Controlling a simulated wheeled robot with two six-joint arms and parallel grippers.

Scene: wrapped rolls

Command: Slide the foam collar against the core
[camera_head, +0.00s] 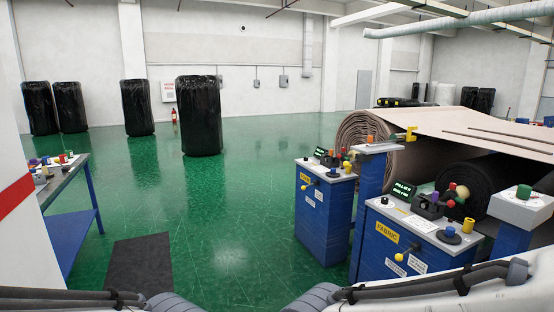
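I cannot make out a foam collar or a bare core for certain. A large beige fabric roll (368,135) shows its coiled end at the right, under a beige sheet (470,122). A dark roll (478,183) lies below the sheet, partly hidden by the control boxes. Wrapped black rolls stand upright on the floor, the nearest of them (199,116) left of centre. Parts of my two arms cross the bottom edge, but neither gripper is in the picture.
A blue cabinet (325,215) and a blue cabinet labelled FABRIC (375,245) carry knobs and small parts at the right. A blue-legged workbench (62,178) stands at the left. A dark mat (139,264) lies on the green floor, which is open in the middle.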

